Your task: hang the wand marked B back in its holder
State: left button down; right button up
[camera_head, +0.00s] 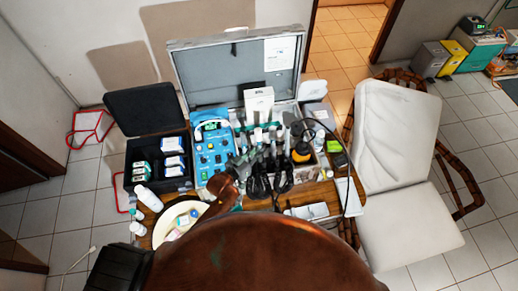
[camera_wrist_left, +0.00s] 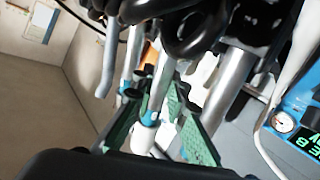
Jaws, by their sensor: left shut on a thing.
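My left gripper (camera_head: 242,164) reaches in over the front of the open case (camera_head: 236,71), beside the blue unit. In the left wrist view its green fingers (camera_wrist_left: 160,112) are closed around a pale wand with a blue ring (camera_wrist_left: 151,118). The wand's letter cannot be read, so I cannot tell whether it is wand B. Other silver wands (camera_wrist_left: 231,82) stand close by. The holder row (camera_head: 262,140) shows small in the head view, partly behind the gripper and black cords. Which slot is empty cannot be told. My right gripper is out of view.
Black coiled cords (camera_head: 270,180) hang in front of the wands. The blue unit (camera_head: 211,145) with gauges stands at left, beside a black box (camera_head: 158,163). A plate (camera_head: 160,232) and bottles (camera_head: 149,198) crowd the table's left. An orange-topped bottle (camera_head: 302,151) stands right.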

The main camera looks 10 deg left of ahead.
pick_arm(q)
jog(key=c, duration=1.8)
grip_release()
jog(key=shift+a, duration=0.1)
jog(key=shift+s, duration=0.1)
jog(key=shift+p+v, duration=0.75)
jog(key=shift+v, duration=0.15)
jog(key=shift+p+v, duration=1.6)
jog(key=shift+v, duration=1.35)
jog(key=shift+r, duration=0.1)
